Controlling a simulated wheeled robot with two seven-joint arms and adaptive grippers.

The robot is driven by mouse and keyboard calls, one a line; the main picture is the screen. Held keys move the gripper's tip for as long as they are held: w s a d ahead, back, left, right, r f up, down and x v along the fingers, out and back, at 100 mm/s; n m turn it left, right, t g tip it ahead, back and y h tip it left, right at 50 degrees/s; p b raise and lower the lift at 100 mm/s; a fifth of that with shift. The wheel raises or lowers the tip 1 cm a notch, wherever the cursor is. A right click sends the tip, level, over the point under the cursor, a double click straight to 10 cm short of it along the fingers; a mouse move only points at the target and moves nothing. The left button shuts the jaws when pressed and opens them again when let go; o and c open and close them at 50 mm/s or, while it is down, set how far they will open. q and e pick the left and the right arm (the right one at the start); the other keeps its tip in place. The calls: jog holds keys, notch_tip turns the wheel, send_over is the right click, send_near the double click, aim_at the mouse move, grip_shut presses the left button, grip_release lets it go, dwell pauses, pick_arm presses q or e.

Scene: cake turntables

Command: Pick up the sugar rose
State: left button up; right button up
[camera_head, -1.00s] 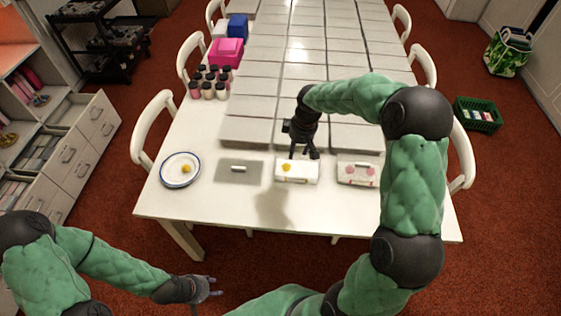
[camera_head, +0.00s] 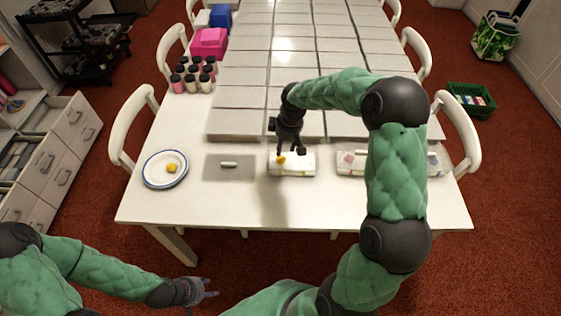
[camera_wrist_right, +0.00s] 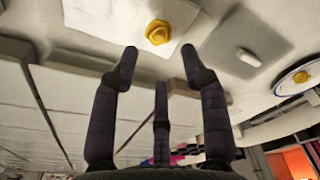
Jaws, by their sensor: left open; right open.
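A yellow sugar rose (camera_head: 280,160) rests on the white turntable-like slab (camera_head: 305,170) at the table's middle. In the right wrist view the rose (camera_wrist_right: 158,32) lies just beyond and between the fingertips. My right gripper (camera_head: 290,151) is open above the slab, its fingers pointing down at the rose and apart from it; it also shows in the right wrist view (camera_wrist_right: 159,52). A second yellow piece (camera_head: 172,168) lies on a blue-rimmed white plate (camera_head: 152,178) at the left. My left gripper (camera_head: 208,289) is open and empty, low in front of the table.
A grey mat (camera_head: 215,172) with a small white piece (camera_head: 229,164) lies between plate and slab. Another slab (camera_head: 350,170) with pink pieces is partly hidden by my right arm. Several jars (camera_head: 195,78) stand back left. The front edge is clear.

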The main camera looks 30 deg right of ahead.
aim_at(281, 158)
jog(key=f, duration=0.3)
jog(key=shift+w+a+f+b, duration=0.1)
jog(key=shift+w+b, duration=0.15)
jog(key=shift+b, duration=0.1)
jog(key=f, duration=0.1)
jog(key=f+b, duration=0.1)
jog(key=f, duration=0.1)
jog(key=f+b, duration=0.1)
jog(key=f, duration=0.1)
jog(key=shift+w+a, duration=0.1)
jog(key=shift+w, duration=0.3)
jog(key=c, duration=0.5)
